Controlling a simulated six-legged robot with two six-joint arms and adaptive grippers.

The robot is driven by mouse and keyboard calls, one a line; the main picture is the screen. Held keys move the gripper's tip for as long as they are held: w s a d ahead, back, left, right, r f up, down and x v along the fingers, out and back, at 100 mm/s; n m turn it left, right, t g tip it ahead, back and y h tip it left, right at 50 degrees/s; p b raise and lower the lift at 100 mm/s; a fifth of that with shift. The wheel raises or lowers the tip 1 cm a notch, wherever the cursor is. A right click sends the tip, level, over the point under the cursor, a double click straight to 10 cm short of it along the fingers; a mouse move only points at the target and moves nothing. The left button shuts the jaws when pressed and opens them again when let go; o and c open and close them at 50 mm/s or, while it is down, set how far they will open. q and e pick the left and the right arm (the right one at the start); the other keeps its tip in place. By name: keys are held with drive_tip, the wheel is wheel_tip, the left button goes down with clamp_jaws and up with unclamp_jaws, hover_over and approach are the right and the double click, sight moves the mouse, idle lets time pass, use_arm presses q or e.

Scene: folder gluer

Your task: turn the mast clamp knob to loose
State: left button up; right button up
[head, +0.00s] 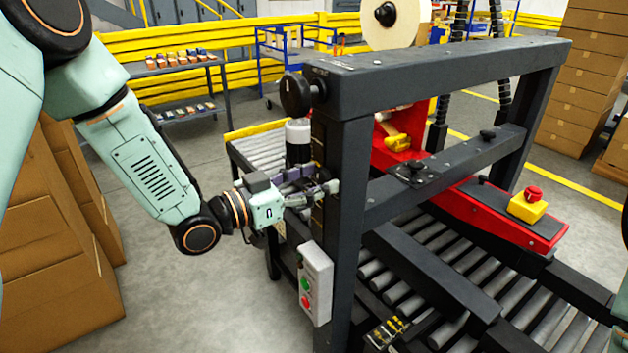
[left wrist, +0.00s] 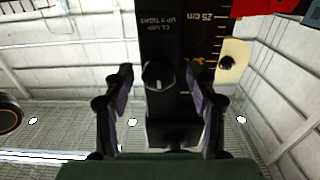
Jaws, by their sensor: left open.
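The mast clamp knob (left wrist: 158,75) is a small dark round knob with a pale pointer line, on a black post face (left wrist: 180,30) in the left wrist view. Lettering reading "CLAMP UP = TIGHT" beside it appears upside down there. The pointer line runs along the picture's vertical, toward the bottom. My left gripper (left wrist: 160,92) is open, one finger on each side of the knob, with visible gaps; contact is not seen. In the head view my left gripper (head: 322,190) is at the post (head: 343,240), and I cannot make out the knob there. My right gripper is not in view.
A larger black knob (head: 296,95) sits higher on the frame. A grey button box (head: 315,283) hangs below my left gripper. A roller conveyor (head: 400,295), a red machine arm (head: 490,213) and a yellow emergency-stop box (head: 528,206) lie to the right. Cardboard boxes (head: 55,240) stand left.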

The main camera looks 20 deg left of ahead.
use_arm(q)
drive_tip(key=shift+s, duration=0.15)
drive_tip(key=shift+d+r, duration=0.1)
drive_tip(key=shift+d, duration=0.05)
drive_tip(key=shift+c, duration=1.1)
drive_tip(key=c, duration=0.9)
